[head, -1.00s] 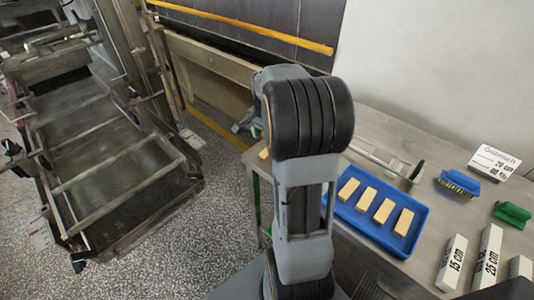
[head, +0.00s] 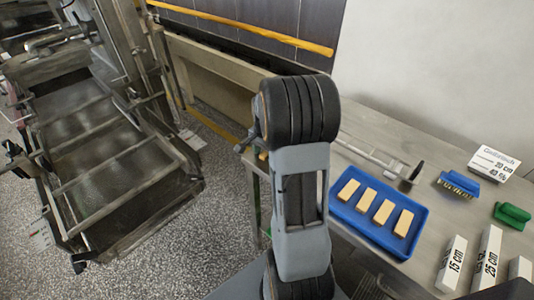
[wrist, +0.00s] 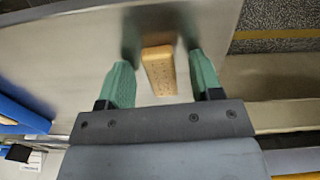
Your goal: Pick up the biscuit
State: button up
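A pale tan biscuit (wrist: 158,72) lies by itself on the metal table, near the table's edge. In the wrist view it shows between the two green fingers of my gripper (wrist: 160,65), with a gap on each side. My gripper is open and empty; how far above the table its tips are is hard to tell. In the head view my arm hides most of that spot, and only a bit of the lone biscuit (head: 263,155) shows left of the arm.
Right of the tray are a blue brush (head: 459,183), a green brush (head: 513,215), a white sign (head: 493,164) and several white length blocks (head: 453,262). A metal bar tool (head: 375,155) lies behind the tray. A mesh conveyor machine (head: 100,165) stands at the left.

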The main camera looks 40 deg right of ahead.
jog(key=c, duration=0.8)
